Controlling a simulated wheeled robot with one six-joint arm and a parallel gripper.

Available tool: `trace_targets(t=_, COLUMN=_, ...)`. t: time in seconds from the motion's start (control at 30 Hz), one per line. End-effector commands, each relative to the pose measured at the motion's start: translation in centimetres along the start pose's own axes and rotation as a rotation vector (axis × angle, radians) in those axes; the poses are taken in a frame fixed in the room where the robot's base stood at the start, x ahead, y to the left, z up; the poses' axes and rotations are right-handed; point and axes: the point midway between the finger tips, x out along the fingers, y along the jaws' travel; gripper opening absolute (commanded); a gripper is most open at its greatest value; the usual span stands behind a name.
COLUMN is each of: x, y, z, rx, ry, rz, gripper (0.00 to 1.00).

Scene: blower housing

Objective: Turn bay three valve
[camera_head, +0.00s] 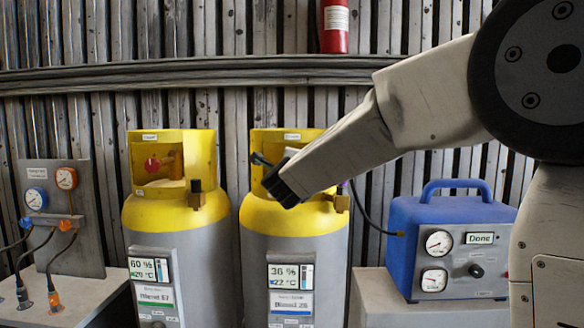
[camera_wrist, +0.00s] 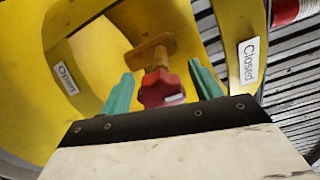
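Two grey gas tanks with yellow tops stand side by side in the head view, the left tank (camera_head: 178,235) and the right tank (camera_head: 300,245). My gripper (camera_wrist: 160,72) is at the right tank's yellow collar (camera_head: 310,136). In the wrist view a red valve knob (camera_wrist: 162,88) on a brass stem lies between my two teal fingers. The fingers are apart, with a narrow gap at each side of the knob. The collar has an "Open" label (camera_wrist: 66,79) at left and a "Closed" label (camera_wrist: 249,61) at right. In the head view my arm hides this knob.
The left tank has its own red knob (camera_head: 152,164). A gauge panel (camera_head: 62,205) with hoses is at far left. A blue machine (camera_head: 440,240) reading "Done" stands at right on a grey block. A red cylinder (camera_head: 334,28) hangs on the corrugated wall behind.

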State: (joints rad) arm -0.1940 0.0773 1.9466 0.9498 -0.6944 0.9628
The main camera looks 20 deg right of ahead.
Motion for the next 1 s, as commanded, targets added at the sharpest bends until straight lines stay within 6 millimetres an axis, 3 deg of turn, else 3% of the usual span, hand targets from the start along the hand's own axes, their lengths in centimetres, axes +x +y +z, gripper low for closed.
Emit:
trace_targets(t=0.23, x=-0.8, y=-0.1, z=0.1, rx=0.000, ry=-0.001, rz=-0.001, gripper=0.63)
trace_targets(t=0.63, x=-7.0, y=-0.1, z=0.1, rx=0.002, ry=-0.002, rz=-0.001, gripper=0.63)
trace_targets(t=1.0, x=-7.8, y=0.0, z=0.1, rx=0.000, ry=-0.001, rz=0.000, gripper=0.63)
